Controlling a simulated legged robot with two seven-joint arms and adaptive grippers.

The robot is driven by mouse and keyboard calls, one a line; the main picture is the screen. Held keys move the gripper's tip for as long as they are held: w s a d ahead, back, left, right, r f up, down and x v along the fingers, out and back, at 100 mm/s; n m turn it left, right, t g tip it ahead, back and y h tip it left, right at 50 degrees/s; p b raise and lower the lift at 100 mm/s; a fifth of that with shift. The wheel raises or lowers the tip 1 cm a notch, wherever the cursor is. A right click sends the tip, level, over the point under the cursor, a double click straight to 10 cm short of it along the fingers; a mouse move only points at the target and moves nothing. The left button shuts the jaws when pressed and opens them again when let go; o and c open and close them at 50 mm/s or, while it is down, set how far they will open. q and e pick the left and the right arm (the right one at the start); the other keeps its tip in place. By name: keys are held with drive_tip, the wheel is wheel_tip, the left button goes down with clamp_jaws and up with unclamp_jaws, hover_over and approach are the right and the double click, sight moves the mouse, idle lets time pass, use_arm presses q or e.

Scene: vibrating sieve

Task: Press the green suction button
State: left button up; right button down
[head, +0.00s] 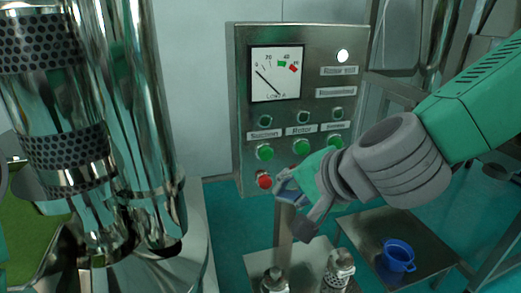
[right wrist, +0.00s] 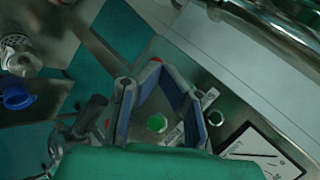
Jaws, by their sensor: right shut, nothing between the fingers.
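The green suction button (head: 265,152) is the leftmost of the green buttons on the grey control panel (head: 243,110), under the "Suction" label. In the head view my right gripper (head: 282,182) is just below and right of it, close to the red button (head: 264,180). Its fingers are shut and empty. In the right wrist view the fingertips (right wrist: 153,68) meet near a red spot. A green button (right wrist: 157,122) shows through the gap between the finger links; I cannot tell which one. My left gripper is not in view.
The rotor button (head: 300,146) and a third green button (head: 335,141) sit to the right on the panel. A gauge (head: 277,75) is above. Shiny metal cylinders (head: 140,120) stand at left. A blue cup (head: 398,255) stands on a low table at lower right.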

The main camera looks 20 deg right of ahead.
drive_tip(key=p, duration=0.2)
approach(273, 164)
drive_tip(key=shift+w+a+f, duration=0.6)
drive_tip(key=shift+a+f, duration=0.9)
drive_tip(key=shift+a, duration=0.8)
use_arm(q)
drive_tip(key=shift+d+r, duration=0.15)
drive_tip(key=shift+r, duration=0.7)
use_arm(e)
drive_tip(key=shift+a, duration=0.45)
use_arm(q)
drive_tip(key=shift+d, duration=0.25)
use_arm(e)
drive_tip(key=shift+d, duration=0.35)
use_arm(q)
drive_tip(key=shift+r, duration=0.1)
use_arm(e)
drive_tip(key=shift+a, duration=0.1)
